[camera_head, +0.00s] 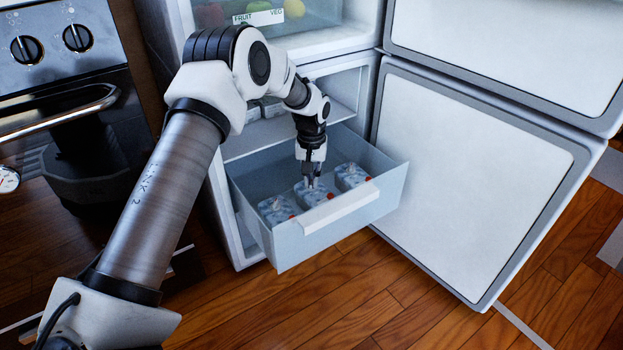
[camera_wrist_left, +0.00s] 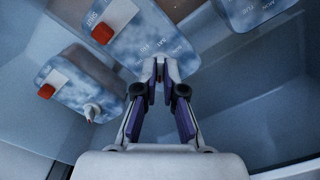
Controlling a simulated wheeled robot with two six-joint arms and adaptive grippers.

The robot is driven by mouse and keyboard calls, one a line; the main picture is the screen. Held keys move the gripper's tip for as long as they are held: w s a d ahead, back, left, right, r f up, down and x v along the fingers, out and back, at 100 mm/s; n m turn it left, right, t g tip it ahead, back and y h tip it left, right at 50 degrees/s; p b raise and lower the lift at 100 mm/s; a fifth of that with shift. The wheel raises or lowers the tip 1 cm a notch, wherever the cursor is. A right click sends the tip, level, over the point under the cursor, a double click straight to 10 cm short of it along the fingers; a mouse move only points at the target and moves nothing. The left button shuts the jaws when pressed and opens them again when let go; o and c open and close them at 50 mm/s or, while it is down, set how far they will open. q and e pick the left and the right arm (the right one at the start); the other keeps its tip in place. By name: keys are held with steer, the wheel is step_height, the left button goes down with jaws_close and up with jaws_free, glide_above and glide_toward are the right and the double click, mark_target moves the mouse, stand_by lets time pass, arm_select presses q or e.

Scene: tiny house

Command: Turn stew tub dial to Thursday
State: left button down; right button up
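Three tubs with cloudy blue-white lids and red tabs lie in the open freezer drawer (camera_head: 340,208): a left tub (camera_head: 274,208), a middle tub (camera_head: 318,196) and a right tub (camera_head: 351,175). I cannot read which holds stew. My left gripper (camera_head: 311,181) points down at the middle tub. In the left wrist view its fingertips (camera_wrist_left: 161,68) are drawn close together where that tub's dial sits, and they mostly hide it. Day letters ring the middle lid (camera_wrist_left: 150,38). The left tub's white dial (camera_wrist_left: 91,111) shows free. My right gripper is not in view.
The freezer door (camera_head: 470,170) stands wide open on the right. The fridge compartment above holds a fruit drawer (camera_head: 262,17). The freezer shelf (camera_head: 265,140) is just behind my wrist. An oven (camera_head: 60,80) stands at the left. Wooden floor lies clear in front.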

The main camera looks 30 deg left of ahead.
arm_select(q)
steer(key=shift+r+p, duration=0.1)
steer(key=shift+p, duration=0.4)
steer(key=m+p, duration=0.5)
steer(key=p, duration=0.3)
steer(key=shift+s+r, duration=0.1)
steer(key=shift+r, duration=0.05)
steer(key=shift+m+p, duration=0.7)
steer(key=shift+m, duration=0.2)
steer(key=shift+m+p, duration=0.5)
steer(key=shift+m, duration=0.4)
steer(key=m+p, duration=0.1)
steer(key=m, duration=0.1)
steer(key=shift+f+m, duration=0.2)
steer(key=shift+m, duration=0.2)
steer(key=m, duration=0.2)
steer(key=shift+m, duration=0.3)
steer(key=shift+f+m+p, duration=0.1)
steer(key=shift+m+p, duration=0.25)
steer(key=shift+m, duration=1.55)
